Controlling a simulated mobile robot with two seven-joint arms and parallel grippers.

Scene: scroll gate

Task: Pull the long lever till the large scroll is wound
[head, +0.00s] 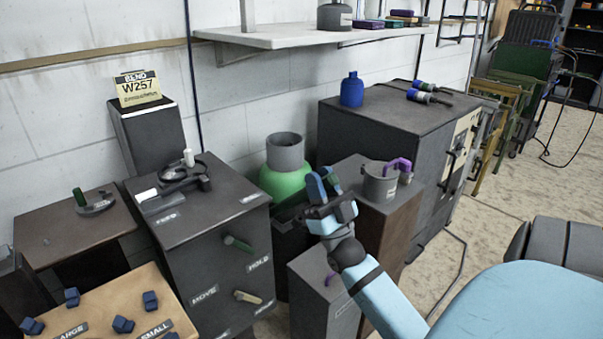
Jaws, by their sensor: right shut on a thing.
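My right gripper (325,190), with blue fingertips, is on the arm that comes in from the lower right. It is shut at the end of a dark green bar (291,212), in front of a green round vessel (285,181). The fingers hide most of their grip, so I cannot tell for certain that this bar is the long lever. A dark cabinet (208,225) to the left has green and pale handles on its front, by labels reading HOLD and MOVE. I cannot make out a large scroll. My left gripper is not in view.
A tan board (112,308) with blue knobs and LARGE and SMALL labels is at the lower left. A grey pot (381,185) with a purple handle stands close right of the gripper. A large grey cabinet (385,128) stands behind. Open floor (500,215) lies to the right.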

